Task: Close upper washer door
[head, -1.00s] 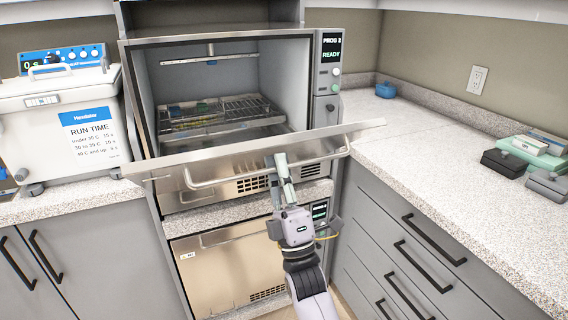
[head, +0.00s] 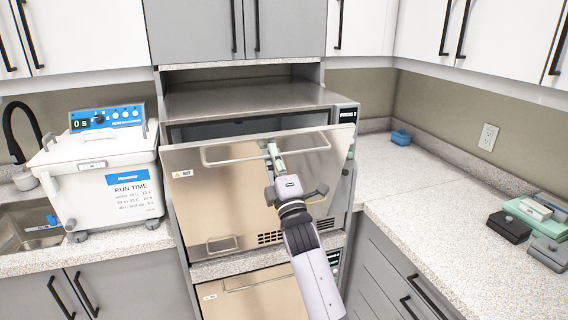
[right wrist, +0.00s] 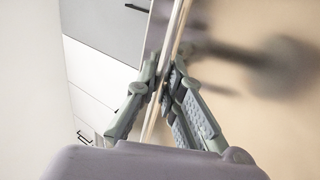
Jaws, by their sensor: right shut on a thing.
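The upper washer (head: 250,97) stands in the middle of the head view. Its steel door (head: 185,205) is tilted up, nearly upright, with a dark gap still showing above its top edge. The door has a long bar handle (head: 232,160) near its top. In the right wrist view, the fingers (right wrist: 165,85) close around a thin bar, with the door face (right wrist: 260,120) at the right. The washer's inside is mostly hidden behind the door. My left gripper is not in view.
A white heated bath (head: 100,180) with a blue control panel stands on the left counter beside a sink (head: 25,230). A lower washer door (head: 250,295) is below. The right counter (head: 420,190) is largely clear, with small boxes (head: 510,226) at its far right.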

